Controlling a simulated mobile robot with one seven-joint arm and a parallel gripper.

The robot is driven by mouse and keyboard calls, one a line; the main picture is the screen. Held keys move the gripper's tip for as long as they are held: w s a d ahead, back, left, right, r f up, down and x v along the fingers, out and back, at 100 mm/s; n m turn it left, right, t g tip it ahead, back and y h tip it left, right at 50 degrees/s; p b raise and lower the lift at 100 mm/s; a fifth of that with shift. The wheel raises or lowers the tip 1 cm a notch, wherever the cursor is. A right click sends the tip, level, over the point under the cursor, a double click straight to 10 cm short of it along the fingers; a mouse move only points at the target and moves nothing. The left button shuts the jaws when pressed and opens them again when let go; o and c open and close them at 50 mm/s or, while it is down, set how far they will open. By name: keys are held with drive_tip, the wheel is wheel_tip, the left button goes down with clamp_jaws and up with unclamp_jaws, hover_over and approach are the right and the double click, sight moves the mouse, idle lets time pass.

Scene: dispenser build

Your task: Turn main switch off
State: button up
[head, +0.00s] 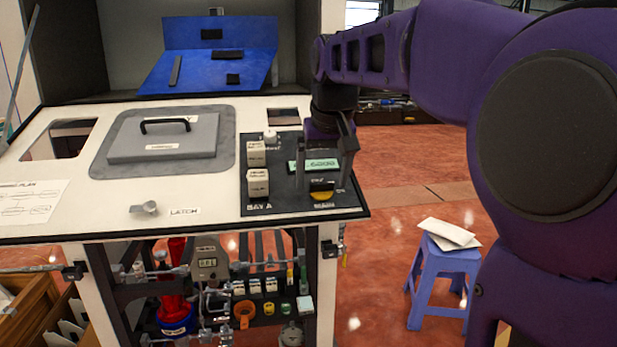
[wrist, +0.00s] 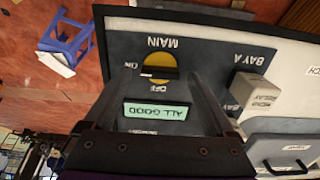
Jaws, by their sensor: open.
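The main switch is a round yellow knob (wrist: 158,62) with a dark bar handle, on the dark control panel; the wrist view shows it upside down. The bar lies sideways in that view, in line with the ON label on the left; the OFF label is below the knob. The switch also shows in the head view (head: 322,196) at the panel's front right. My gripper (head: 325,190) is open above the panel. In the wrist view its fingers (wrist: 161,78) lie either side of the switch, apart from the bar. Whether the fingertips touch the panel is unclear.
A green display (wrist: 156,110) reading ALL GOOD sits behind the switch. White relay blocks (head: 257,182) stand on the panel's left side. A grey lid with a black handle (head: 163,138) and a latch knob (head: 146,208) are further left. A blue stool (head: 442,275) stands on the floor at right.

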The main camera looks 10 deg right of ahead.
drive_tip(key=c, duration=1.4)
drive_tip(key=shift+r+n, duration=0.1)
drive_tip(key=shift+n, duration=0.2)
drive_tip(key=n+p, duration=0.2)
drive_tip(key=n, duration=0.1)
drive_tip(key=shift+a+r+n, duration=0.1)
drive_tip(key=shift+n, duration=0.3)
drive_tip(key=n+p, duration=0.2)
drive_tip(key=n, duration=0.2)
drive_tip(key=n+p, duration=0.1)
drive_tip(key=n, duration=0.4)
drive_tip(key=shift+s+a, duration=0.1)
drive_tip(key=shift+n+p, duration=0.8)
drive_tip(key=shift+n, duration=1.4)
drive_tip(key=shift+f, duration=0.2)
